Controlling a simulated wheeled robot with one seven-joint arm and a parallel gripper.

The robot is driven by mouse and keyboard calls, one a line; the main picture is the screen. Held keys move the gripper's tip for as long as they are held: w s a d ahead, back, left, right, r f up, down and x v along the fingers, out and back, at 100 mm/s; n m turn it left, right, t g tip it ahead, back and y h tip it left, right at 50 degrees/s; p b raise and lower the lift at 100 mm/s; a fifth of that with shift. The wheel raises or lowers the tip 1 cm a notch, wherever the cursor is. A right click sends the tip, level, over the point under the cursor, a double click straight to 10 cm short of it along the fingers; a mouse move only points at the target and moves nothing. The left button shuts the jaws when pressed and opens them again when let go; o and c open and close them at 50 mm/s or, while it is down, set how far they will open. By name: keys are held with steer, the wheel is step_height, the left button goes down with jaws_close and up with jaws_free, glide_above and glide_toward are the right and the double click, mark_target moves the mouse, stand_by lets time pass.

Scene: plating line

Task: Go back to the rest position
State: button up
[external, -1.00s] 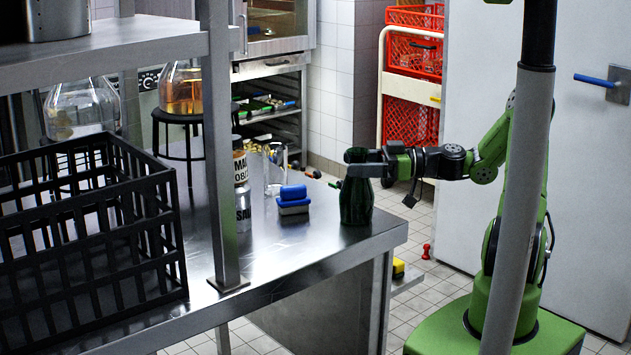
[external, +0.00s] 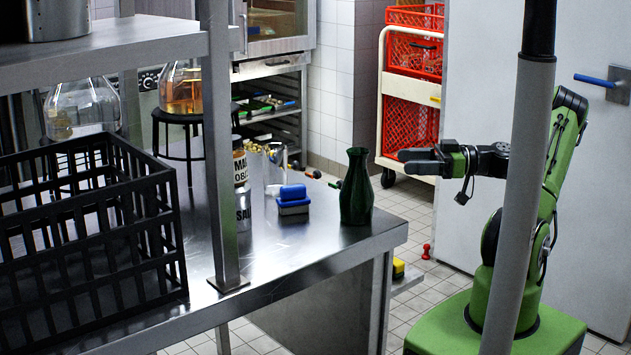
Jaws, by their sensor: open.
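My gripper (external: 415,160) is open and empty. It hangs in the air to the right of the steel table, above floor level and clear of the table's edge. A dark green vase-like bottle (external: 356,192) stands upright near the right end of the table (external: 290,255). My gripper is apart from it, with a clear gap between them. My arm is folded back above its green base, partly hidden by a grey post.
A blue-lidded container (external: 292,201), a labelled jar (external: 241,175) and a clear glass (external: 274,168) stand on the table. A black crate (external: 90,245) fills the left. A trolley with red crates (external: 411,60) stands behind my gripper. The grey post (external: 519,200) stands before my arm.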

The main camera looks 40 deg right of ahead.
step_height(320, 180, up, 10)
steer(key=f+m+g+h+p, duration=0.1)
steer(key=m+g+h+p, duration=0.1)
steer(key=g+h+p, duration=0.4)
glide_above(358, 158)
steer(key=shift+w+d+r+t+y+p, duration=0.15)
steer(key=shift+r+t+y+p, duration=0.15)
steer(key=shift+t, duration=0.5)
steer(key=s+m+g+h+b, duration=0.1)
steer(key=s+m+h, duration=0.7)
steer(key=s, duration=1.6)
steer(key=shift+f+h+b, duration=0.35)
steer(key=shift+f+h, duration=0.05)
